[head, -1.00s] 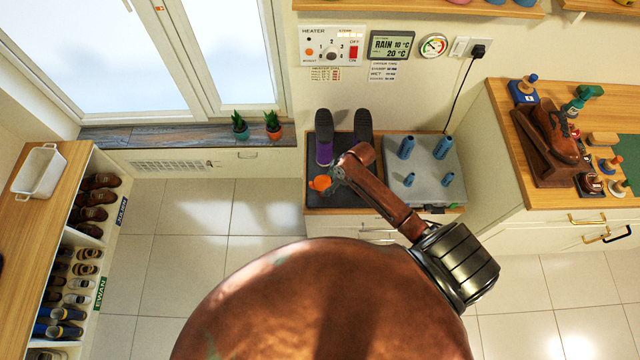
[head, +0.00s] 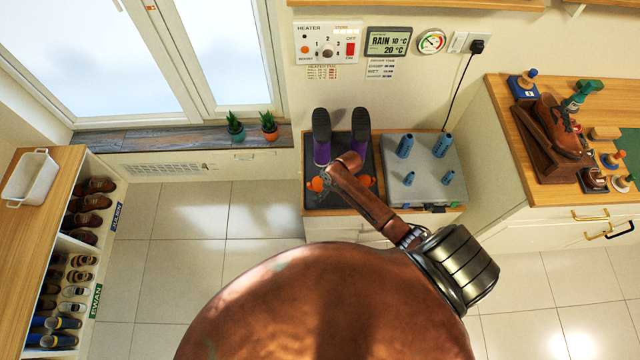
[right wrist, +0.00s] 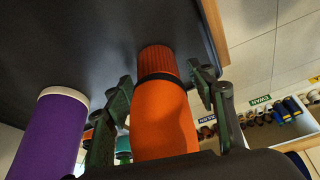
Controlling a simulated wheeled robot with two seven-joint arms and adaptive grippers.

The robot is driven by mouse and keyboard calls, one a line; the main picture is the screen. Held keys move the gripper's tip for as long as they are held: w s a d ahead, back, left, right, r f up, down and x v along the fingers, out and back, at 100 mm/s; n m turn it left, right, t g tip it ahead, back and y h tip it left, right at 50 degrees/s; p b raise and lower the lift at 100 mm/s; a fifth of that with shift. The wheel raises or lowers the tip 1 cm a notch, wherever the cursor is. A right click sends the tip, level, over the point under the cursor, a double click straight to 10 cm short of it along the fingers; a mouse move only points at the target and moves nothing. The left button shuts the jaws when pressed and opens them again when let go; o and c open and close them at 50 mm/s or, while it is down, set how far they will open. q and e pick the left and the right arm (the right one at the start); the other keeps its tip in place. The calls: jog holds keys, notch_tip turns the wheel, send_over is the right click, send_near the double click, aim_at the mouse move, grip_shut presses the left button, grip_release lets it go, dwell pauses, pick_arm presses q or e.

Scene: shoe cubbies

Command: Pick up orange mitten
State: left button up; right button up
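An orange mitten (right wrist: 165,115) with a ribbed cuff and a dark band stands between the two fingers of my right gripper (right wrist: 162,98) in the right wrist view. The fingers are spread on either side of it, with a small gap at the right finger; contact at the left finger is unclear. In the head view, orange shows on both sides of my right gripper (head: 334,184), at the left (head: 316,184) and partly at the right, over a dark mat (head: 340,203). My forearm hides part of this area. My left gripper is not in view.
A grey rack with blue pegs (head: 425,170) is to the right. A shoe cubby (head: 40,215) stands at far left.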

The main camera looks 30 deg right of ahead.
jog(key=c, duration=1)
